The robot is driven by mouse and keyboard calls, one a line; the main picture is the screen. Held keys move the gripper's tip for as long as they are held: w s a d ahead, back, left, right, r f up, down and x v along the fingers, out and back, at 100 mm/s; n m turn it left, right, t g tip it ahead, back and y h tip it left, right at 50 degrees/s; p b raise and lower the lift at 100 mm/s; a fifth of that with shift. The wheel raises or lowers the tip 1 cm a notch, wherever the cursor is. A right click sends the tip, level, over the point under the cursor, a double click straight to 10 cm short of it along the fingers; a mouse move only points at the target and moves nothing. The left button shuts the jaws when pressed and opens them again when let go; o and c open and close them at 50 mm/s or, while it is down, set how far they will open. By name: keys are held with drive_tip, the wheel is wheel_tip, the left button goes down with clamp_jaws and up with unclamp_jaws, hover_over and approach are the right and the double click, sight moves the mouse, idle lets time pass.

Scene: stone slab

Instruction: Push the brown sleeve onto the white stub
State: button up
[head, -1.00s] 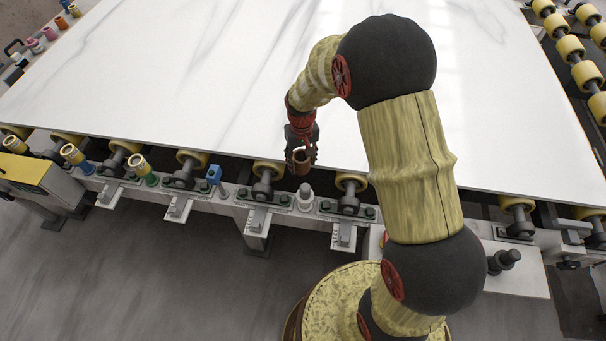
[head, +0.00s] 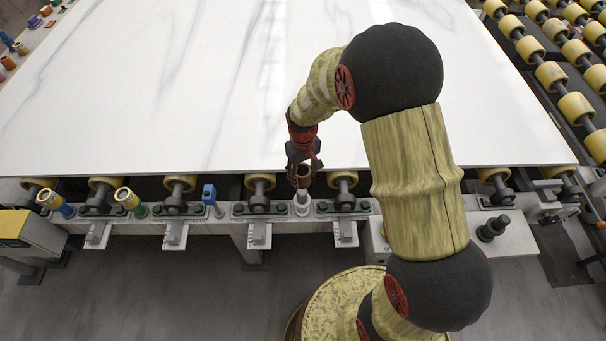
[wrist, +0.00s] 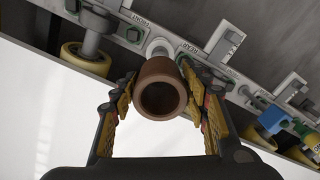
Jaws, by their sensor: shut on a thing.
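The brown sleeve (head: 304,172) is a short open tube held between the fingers of my gripper (head: 303,166). In the wrist view the sleeve (wrist: 159,68) shows its open end, with one finger of my gripper (wrist: 157,82) on each side. The white stub (head: 302,208) stands upright on the rail, directly below the sleeve in the head view. In the wrist view the stub (wrist: 160,46) shows past the sleeve's far edge, partly hidden by it. I cannot tell whether the sleeve touches the stub's top.
A large white slab (head: 180,90) lies behind on yellow rollers (head: 260,182). Roller brackets flank the stub closely.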

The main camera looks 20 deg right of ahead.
drive_tip(key=b, duration=0.3)
hover_over(303, 193)
drive_tip(key=shift+f, duration=2.9)
drive_tip(key=shift+f+b, duration=1.85)
drive_tip(key=shift+f, duration=1.65)
drive_tip(key=o, duration=1.3)
wheel_tip(303, 193, up, 12)
